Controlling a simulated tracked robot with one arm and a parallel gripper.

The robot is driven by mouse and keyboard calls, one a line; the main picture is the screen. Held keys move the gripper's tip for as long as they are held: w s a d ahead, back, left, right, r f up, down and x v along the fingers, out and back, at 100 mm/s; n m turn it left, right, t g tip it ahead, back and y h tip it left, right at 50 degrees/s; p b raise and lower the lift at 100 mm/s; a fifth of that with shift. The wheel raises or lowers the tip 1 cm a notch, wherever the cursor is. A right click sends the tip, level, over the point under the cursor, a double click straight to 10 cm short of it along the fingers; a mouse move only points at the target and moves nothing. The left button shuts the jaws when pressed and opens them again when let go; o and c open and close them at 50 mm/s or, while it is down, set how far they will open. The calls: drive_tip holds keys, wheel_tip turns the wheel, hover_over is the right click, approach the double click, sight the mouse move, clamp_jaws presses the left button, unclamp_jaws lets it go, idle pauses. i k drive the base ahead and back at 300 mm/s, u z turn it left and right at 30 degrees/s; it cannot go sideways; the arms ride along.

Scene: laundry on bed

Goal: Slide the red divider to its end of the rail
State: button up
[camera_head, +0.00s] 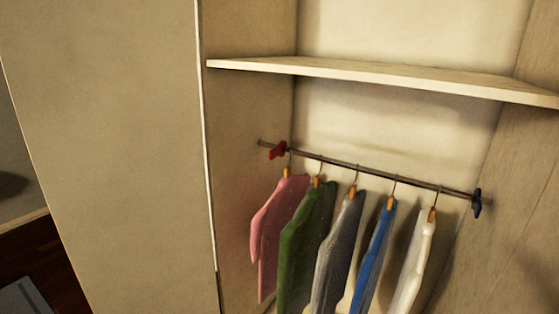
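The red divider (278,150) is on the rail (375,173) near its left end. A short stretch of bare rail shows to the left of the divider. The hanger of a pink garment (277,222) hangs just to the right of the divider. A dark blue divider (477,203) is at the right end of the rail. My gripper is not in view, so its opening and its distance from the divider do not show.
Green (305,245), grey (337,250), blue (374,255) and white (413,262) garments hang along the rail. A shelf (390,78) runs above it. A tall pale panel (105,140) fills the left side. Dark floor shows at the lower left.

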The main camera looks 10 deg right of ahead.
sight(275, 153)
drive_tip(key=u, duration=2.3)
drive_tip(key=i, duration=0.85)
drive_tip(key=z, duration=2.55)
drive_tip(key=i, duration=1.1)
